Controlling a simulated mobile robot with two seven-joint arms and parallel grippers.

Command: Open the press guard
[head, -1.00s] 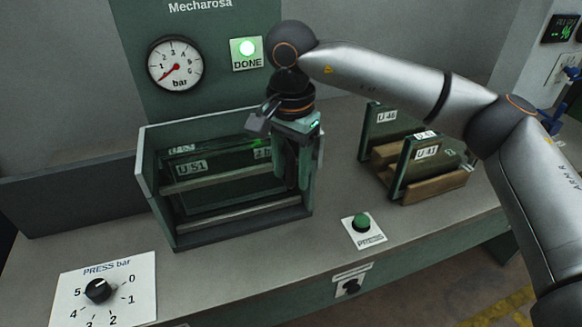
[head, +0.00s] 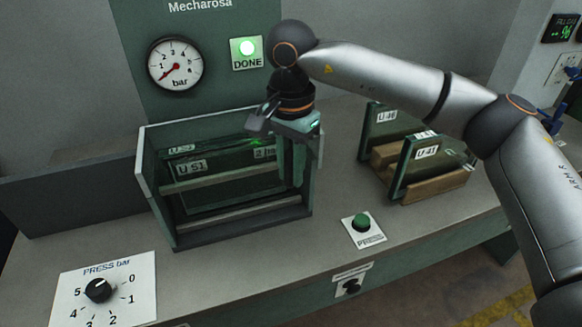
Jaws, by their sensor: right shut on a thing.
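The press (head: 152,178) is a dark green box on the bench, with pale edges on its left wall. Its guard (head: 225,186) seems to be the barred front part; pale bars cross the front, and green framed panels labelled U 51 stand behind them. My right gripper (head: 298,180) points down at the right end of the press. It is shut on what appears to be the guard at that end; the fingers hide the contact itself. My left gripper is out of view.
The DONE lamp (head: 247,50) glows green, and the gauge (head: 175,66) needle is near zero. A green PRESS button (head: 361,222) and a pressure knob (head: 98,290) sit at the front. Labelled frames (head: 428,165) stand in a wooden rack (head: 437,188) on the right.

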